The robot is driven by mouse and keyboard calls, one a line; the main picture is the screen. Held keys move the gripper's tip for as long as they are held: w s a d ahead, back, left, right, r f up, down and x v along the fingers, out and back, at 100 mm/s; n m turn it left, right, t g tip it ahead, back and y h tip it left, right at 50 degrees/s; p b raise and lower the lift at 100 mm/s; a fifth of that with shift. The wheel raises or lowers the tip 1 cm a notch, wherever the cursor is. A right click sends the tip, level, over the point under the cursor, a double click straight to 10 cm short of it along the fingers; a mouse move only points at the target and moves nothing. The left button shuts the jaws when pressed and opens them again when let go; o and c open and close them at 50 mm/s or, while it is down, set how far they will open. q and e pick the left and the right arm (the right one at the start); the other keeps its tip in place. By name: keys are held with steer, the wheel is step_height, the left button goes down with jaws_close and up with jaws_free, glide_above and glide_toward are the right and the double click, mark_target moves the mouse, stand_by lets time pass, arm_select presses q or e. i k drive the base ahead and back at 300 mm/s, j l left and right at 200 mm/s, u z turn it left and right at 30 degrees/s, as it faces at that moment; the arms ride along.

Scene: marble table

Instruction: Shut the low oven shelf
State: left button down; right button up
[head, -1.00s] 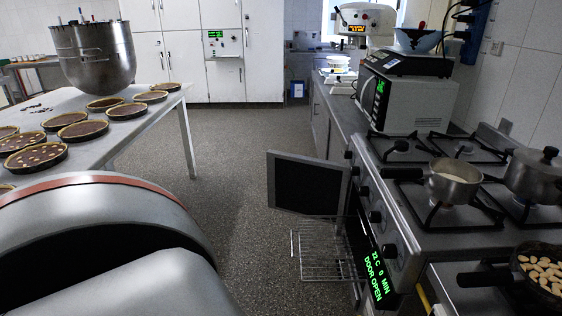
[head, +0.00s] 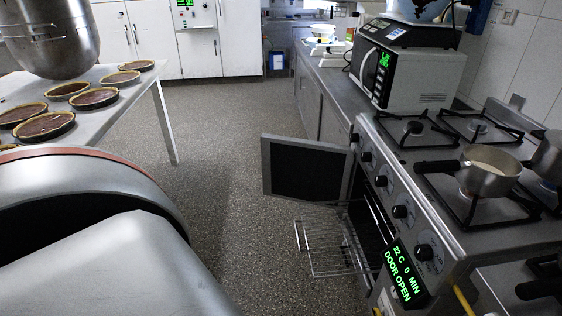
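The low oven shelf is a wire rack (head: 322,252) that sticks out to the left from the open oven, low near the floor. The oven (head: 425,235) stands at the right under a gas stove, and its display (head: 403,272) reads "22 C 0 MIN DOOR OPEN". The oven door (head: 303,169) is swung open, its dark inner side showing, behind the shelf. The oven's inside is mostly hidden by its front edge. Neither of my grippers shows in the head view; only a part of my own body fills the lower left.
A table (head: 100,125) with several tarts stands at the left. A saucepan (head: 488,170) sits on the stove. A microwave (head: 415,80) stands on the counter behind. The speckled floor (head: 225,150) between table and oven is clear.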

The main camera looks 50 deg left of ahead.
mark_target(357, 199)
steer(key=j, duration=2.1)
steer(key=i, duration=0.05)
